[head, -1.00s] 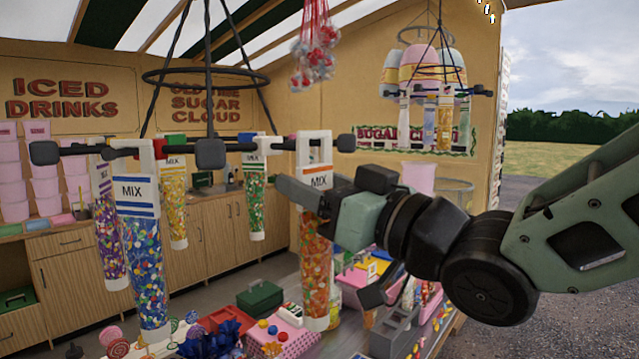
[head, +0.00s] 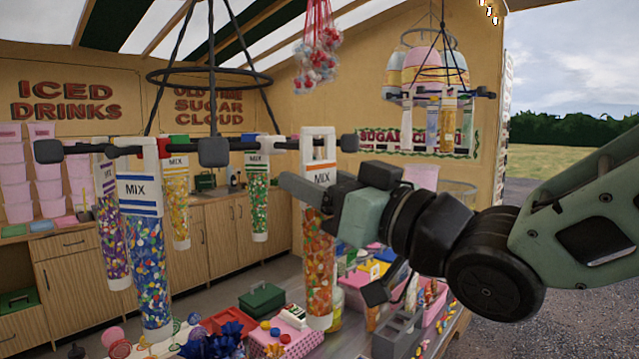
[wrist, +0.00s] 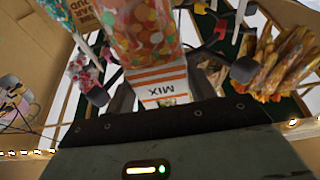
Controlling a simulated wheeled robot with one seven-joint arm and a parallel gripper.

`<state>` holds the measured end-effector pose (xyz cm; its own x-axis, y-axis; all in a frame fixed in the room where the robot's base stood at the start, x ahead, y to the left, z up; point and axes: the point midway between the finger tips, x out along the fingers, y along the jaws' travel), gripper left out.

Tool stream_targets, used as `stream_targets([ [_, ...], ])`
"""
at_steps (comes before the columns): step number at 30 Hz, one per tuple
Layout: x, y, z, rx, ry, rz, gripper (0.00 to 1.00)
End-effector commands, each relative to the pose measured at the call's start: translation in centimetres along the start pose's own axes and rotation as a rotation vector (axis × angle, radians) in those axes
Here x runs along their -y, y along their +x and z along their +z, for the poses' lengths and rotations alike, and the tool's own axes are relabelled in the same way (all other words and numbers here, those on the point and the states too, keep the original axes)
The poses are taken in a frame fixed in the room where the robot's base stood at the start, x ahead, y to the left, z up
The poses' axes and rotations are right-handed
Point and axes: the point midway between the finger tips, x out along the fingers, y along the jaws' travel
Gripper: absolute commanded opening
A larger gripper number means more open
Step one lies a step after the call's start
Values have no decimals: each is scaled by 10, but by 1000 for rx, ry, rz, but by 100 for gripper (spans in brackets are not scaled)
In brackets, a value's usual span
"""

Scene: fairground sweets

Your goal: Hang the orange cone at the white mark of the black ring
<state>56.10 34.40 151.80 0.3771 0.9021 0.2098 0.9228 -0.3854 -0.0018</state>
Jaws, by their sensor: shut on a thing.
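The orange cone (head: 319,260) is a clear tube of orange sweets with a white MIX header and a white loop on top. It hangs upright in my gripper (head: 308,192), which is shut on its header. In the wrist view the orange cone (wrist: 145,35) and its header fill the middle. The black ring (head: 210,78) hangs on black rods, with a black bar and square end knobs below it. The cone's loop overlaps the bar's right part; I cannot tell whether it is hooked over or in front.
A blue cone (head: 147,270), a purple cone (head: 112,230), a yellow cone (head: 177,210) and a green cone (head: 258,205) hang from the same frame. Below is a crowded counter with a pink box (head: 285,343) and a green box (head: 262,298). Another hanging ring is at back right.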

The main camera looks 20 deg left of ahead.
Motion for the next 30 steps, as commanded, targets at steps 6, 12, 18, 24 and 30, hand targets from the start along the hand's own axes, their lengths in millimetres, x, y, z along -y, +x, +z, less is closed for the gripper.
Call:
stream_targets([
  [6,0,1,2,-2,0,0,34],
  [12,1,2,1,0,0,-1,34],
  [18,1,2,1,0,0,-1,34],
  [24,0,7,2,-1,0,-1,34],
  [30,0,14,4,0,0,0,34],
])
